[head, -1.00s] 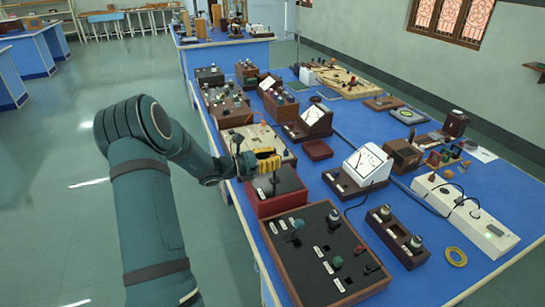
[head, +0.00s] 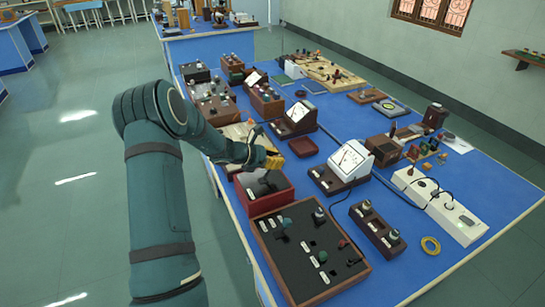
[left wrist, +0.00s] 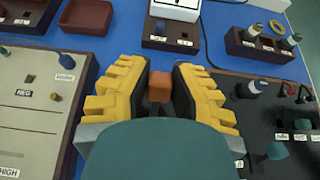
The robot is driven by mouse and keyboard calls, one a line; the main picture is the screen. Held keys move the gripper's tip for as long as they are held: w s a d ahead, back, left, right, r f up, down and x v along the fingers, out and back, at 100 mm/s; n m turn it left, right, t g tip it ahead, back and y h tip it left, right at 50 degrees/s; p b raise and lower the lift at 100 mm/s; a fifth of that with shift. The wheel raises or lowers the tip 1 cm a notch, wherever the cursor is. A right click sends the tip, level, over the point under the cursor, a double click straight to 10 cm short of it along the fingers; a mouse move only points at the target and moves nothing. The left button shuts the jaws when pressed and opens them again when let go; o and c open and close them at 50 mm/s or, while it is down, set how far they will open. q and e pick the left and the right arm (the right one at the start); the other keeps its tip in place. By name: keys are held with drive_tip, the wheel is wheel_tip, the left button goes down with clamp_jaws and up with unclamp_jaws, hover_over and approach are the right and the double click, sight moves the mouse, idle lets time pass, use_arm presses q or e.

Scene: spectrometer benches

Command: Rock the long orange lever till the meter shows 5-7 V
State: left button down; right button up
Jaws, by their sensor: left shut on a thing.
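The orange lever's end (left wrist: 160,87) shows as a small block between the yellow fingers of my left gripper (left wrist: 160,80) in the left wrist view. In the head view my left gripper (head: 274,161) is over the red box (head: 262,202), and it mostly hides the lever. My left gripper is shut on the lever. A white dial meter (head: 350,158) on a dark base stands right of the box. A similar meter (head: 299,116) stands farther back. The dial readings are too small to tell. My right gripper is not in view.
A black panel in a wooden frame (head: 283,266), with knobs and switches, lies in front of the red box. A low dark red tray (head: 303,147) lies behind it. A white power strip (head: 440,206) and a yellow ring (head: 430,246) are to the right on the blue bench.

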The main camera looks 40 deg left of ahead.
use_arm(q)
drive_tip(key=shift+w+d, duration=0.15)
drive_tip(key=c, duration=0.8)
unclamp_jaws()
drive_tip(key=v, duration=1.2)
